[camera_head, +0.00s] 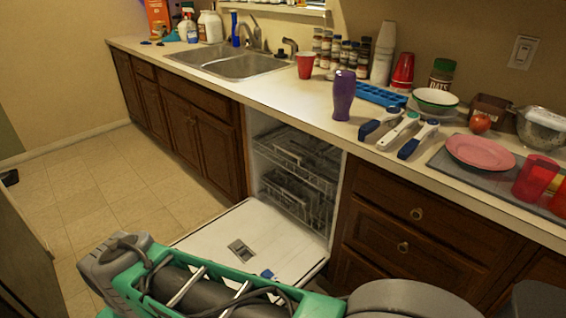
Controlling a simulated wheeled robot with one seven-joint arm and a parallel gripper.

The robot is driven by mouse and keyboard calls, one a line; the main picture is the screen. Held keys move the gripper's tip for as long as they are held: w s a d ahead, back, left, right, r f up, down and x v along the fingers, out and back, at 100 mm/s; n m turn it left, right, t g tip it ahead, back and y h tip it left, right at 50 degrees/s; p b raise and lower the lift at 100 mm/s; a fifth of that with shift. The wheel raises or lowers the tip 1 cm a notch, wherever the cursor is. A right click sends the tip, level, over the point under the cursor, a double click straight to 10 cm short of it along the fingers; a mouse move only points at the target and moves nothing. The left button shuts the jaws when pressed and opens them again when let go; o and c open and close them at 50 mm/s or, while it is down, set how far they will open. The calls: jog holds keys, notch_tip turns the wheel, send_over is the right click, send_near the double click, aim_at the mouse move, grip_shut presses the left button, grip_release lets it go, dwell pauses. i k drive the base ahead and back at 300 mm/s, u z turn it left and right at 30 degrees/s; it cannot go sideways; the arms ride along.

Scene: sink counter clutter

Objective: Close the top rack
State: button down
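The dishwasher under the counter stands open, with its white door (222,232) folded down flat over the floor. The top rack (300,158) is a wire rack in the upper part of the opening. How far it sticks out is hard to tell, but it looks mostly inside the cavity. The lower rack (292,192) sits below it, also inside. My green and grey arm crosses the bottom of the picture in front of the door. My gripper's fingertips cannot be made out, so whether it is open or shut does not show.
Dark wooden cabinets (190,140) and drawers (410,225) flank the dishwasher. The counter above holds a purple bottle (344,96), brushes, a pink plate (480,153), red cups and a sink (240,66). Tiled floor (110,185) is clear at left.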

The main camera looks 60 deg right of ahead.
aim_at(320, 151)
jog(key=k, duration=0.9)
jog(key=z, duration=1.3)
jog(key=i, duration=0.95)
jog(key=u, duration=0.95)
